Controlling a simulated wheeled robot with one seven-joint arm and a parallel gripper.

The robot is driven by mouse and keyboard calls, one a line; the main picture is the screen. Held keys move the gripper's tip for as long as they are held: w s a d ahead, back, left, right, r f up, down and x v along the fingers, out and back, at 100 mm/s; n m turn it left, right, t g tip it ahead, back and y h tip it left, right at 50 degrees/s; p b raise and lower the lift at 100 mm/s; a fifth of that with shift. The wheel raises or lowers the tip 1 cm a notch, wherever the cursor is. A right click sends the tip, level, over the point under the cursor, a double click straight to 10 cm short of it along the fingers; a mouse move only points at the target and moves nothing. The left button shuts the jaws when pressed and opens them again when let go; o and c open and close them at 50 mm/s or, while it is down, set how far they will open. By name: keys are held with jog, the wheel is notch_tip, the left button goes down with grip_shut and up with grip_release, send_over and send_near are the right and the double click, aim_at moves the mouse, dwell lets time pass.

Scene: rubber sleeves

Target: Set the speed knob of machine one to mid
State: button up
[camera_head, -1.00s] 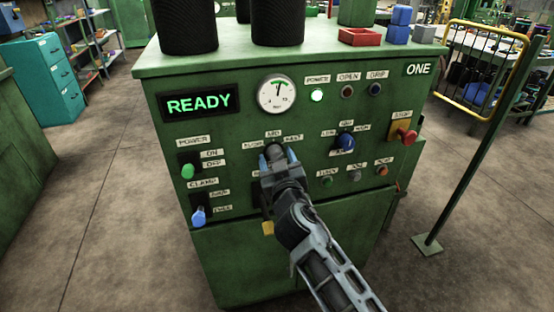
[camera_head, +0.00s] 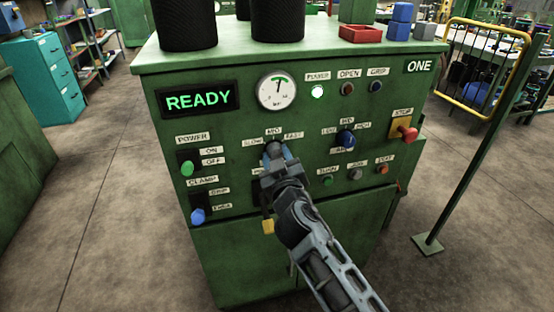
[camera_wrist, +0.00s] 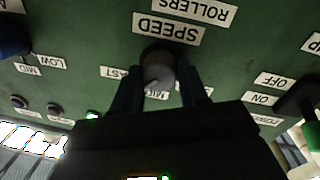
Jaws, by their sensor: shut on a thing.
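Machine one (camera_head: 310,255) is a green cabinet marked ONE, with a sloped control panel. My gripper (camera_head: 279,152) is at the panel below the round gauge. Its two fingers are shut on the dark round speed knob, one on each side. In the wrist view, which is upside down, the speed knob (camera_wrist: 158,66) sits between the fingers (camera_wrist: 158,84) under the SPEED label (camera_wrist: 168,29). A pale mark on the knob's face lies toward the partly hidden MID label (camera_wrist: 154,95). The FAST label (camera_wrist: 114,72) is partly covered by a finger.
The display (camera_head: 198,100) reads READY. A blue knob (camera_head: 346,139) stands right of my gripper, with a red stop button (camera_head: 406,133) farther right. Green (camera_head: 187,167) and blue (camera_head: 198,215) switches are at left. A yellow-framed rail (camera_head: 470,160) stands to the right.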

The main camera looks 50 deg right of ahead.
jog(key=n+b, duration=0.1)
jog(key=n, duration=0.3)
jog(key=shift+f, duration=0.1)
jog(key=shift+n+t, duration=0.4)
jog(key=shift+n, duration=1.8)
jog(key=o, duration=1.1)
jog(key=shift+c, duration=0.2)
jog(key=b+v, duration=0.2)
jog(key=v, duration=0.5)
jog(key=shift+s+a+b, duration=0.25)
jog(key=shift+s+b, duration=0.05)
